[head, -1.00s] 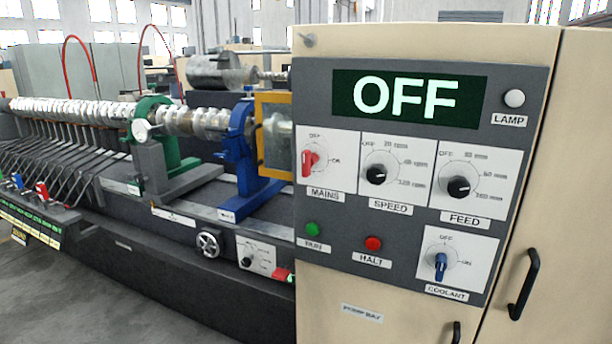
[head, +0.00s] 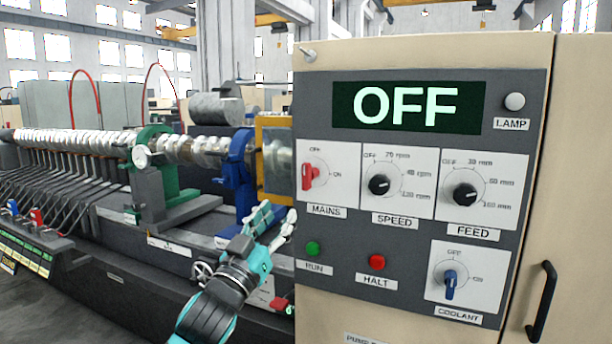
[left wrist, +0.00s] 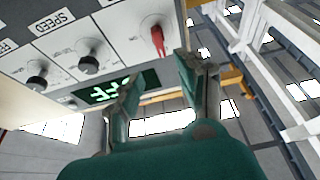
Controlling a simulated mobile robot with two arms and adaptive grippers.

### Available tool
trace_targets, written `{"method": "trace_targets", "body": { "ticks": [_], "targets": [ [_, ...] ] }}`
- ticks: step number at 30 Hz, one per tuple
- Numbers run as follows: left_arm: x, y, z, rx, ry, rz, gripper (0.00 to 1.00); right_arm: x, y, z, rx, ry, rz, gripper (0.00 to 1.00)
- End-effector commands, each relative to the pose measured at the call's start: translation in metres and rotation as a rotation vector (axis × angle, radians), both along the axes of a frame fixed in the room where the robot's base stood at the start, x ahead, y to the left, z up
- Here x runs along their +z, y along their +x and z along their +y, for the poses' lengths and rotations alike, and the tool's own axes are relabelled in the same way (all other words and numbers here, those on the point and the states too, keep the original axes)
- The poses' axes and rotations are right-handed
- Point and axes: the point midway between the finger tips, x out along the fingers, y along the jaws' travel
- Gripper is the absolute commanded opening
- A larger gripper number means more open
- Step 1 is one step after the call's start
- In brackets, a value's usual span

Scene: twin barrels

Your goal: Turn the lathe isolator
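The red MAINS knob (head: 309,176), the red isolator-type switch, is on the dark control panel (head: 402,262), with OFF marked above it and ON to its right. It also shows upside down in the left wrist view (left wrist: 158,40). The display (head: 408,105) reads OFF. My left gripper (head: 277,216) is below and left of the MAINS knob, in front of the lathe, with its fingers raised. In the left wrist view its fingers (left wrist: 158,88) are apart with nothing between them, and the knob is beyond the gap. My right gripper is not in view.
Black SPEED (head: 379,185) and FEED (head: 464,195) knobs, a green RUN button (head: 313,248), a red HALT button (head: 377,262) and a blue COOLANT knob (head: 449,286) share the panel. A yellow-framed guard (head: 274,165) and the blue lathe stand (head: 238,175) are close behind my left gripper.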

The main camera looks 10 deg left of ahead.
Motion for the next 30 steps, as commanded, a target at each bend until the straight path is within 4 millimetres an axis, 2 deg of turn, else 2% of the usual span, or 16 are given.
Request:
{"method": "trace_targets", "body": {
  "ticks": [1,12,18,24,30],
  "targets": [
    [0.008,0.010,-0.003,0.000,-0.001,-0.001,0.38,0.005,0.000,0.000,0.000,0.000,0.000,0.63],
    [0.039,0.082,-0.024,0.000,0.001,0.000,0.38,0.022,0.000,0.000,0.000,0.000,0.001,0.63],
    [0.050,0.113,-0.032,0.001,0.000,0.001,0.38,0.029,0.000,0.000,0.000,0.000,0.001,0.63],
    [0.056,0.128,-0.037,0.001,0.001,0.000,0.38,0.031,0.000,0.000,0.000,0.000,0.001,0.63],
    [0.056,0.131,-0.038,0.000,0.001,0.000,0.38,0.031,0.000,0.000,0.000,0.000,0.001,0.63]
  ]
}}
